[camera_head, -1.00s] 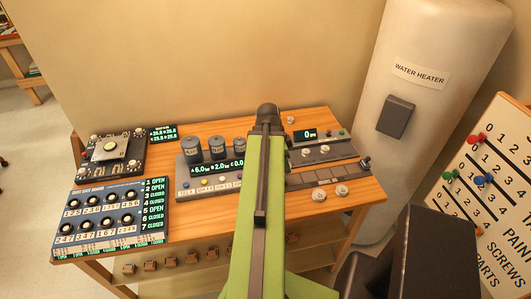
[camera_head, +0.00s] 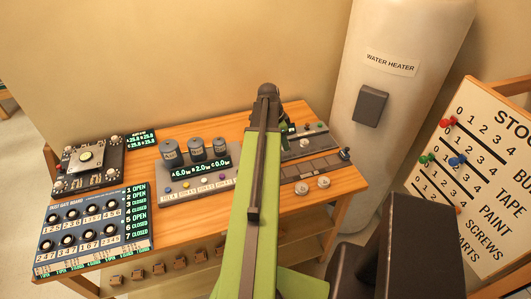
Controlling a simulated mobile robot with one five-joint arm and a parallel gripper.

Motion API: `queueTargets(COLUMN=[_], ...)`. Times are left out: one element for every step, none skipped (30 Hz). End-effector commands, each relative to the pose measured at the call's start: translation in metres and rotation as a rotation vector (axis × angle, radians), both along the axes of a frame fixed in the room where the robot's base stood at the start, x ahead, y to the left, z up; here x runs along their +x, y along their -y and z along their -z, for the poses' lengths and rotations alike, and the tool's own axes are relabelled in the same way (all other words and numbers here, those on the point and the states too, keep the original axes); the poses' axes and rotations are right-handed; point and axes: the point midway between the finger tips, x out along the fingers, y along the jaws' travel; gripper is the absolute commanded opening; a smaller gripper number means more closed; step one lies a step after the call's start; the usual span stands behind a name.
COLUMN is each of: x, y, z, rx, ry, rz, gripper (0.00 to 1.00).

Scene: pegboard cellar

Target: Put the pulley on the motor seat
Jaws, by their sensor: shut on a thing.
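My green arm reaches forward over the middle of the workbench (camera_head: 190,215). Its dark far end, at the top of the arm, is near the bench's back edge; a small dark part shows just right of it. My gripper's fingers, and anything between them, are hidden behind the arm. I cannot make out the pulley. I cannot tell for sure which fixture is the motor seat. A dark square unit (camera_head: 92,160) with pale corner knobs and a round yellowish centre is at the back left. A grey unit (camera_head: 305,143) with knobs lies right of the arm, its display mostly hidden.
A blue switch panel (camera_head: 95,225) lies front left. A grey console (camera_head: 200,180) with three dark cylinders is left of my arm. A segmented strip (camera_head: 312,167) and two pale knobs are right. The water heater (camera_head: 385,100) and a stock board (camera_head: 475,185) stand right of the bench.

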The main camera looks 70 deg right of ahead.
Motion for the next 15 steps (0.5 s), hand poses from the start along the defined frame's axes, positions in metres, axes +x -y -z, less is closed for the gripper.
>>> queueTargets(x=[0.016, 0.024, 0.035, 0.042, 0.05, 0.059, 0.065, 0.07, 0.076, 0.08, 0.082, 0.084, 0.085, 0.086, 0.086], y=[0.007, 0.01, 0.013, 0.015, 0.017, 0.02, 0.021, 0.023, 0.024, 0.025, 0.025, 0.026, 0.025, 0.025, 0.025], z=[0.019, 0.024, 0.031, 0.035, 0.039, 0.045, 0.048, 0.05, 0.053, 0.054, 0.055, 0.055, 0.055, 0.055, 0.054], rx=[0.0, 0.0, 0.0, 0.0, -0.001, -0.001, -0.001, 0.0, 0.0, 0.0, 0.0, -0.001, -0.001, 0.0, 0.0], ry=[0.0, 0.0, 0.0, 0.0, 0.001, 0.001, 0.001, 0.0, 0.0, 0.0, 0.0, 0.0, 0.0, 0.0, 0.0], rz=[-0.005, -0.005, -0.004, -0.004, -0.004, -0.003, -0.003, -0.003, -0.002, -0.002, -0.002, -0.001, -0.001, -0.001, -0.001], gripper=[0.0, 0.0, 0.0, 0.0, 0.0, 0.0, 0.0, 0.0, 0.0, 0.0, 0.0, 0.0, 0.0, 0.0, 0.0])
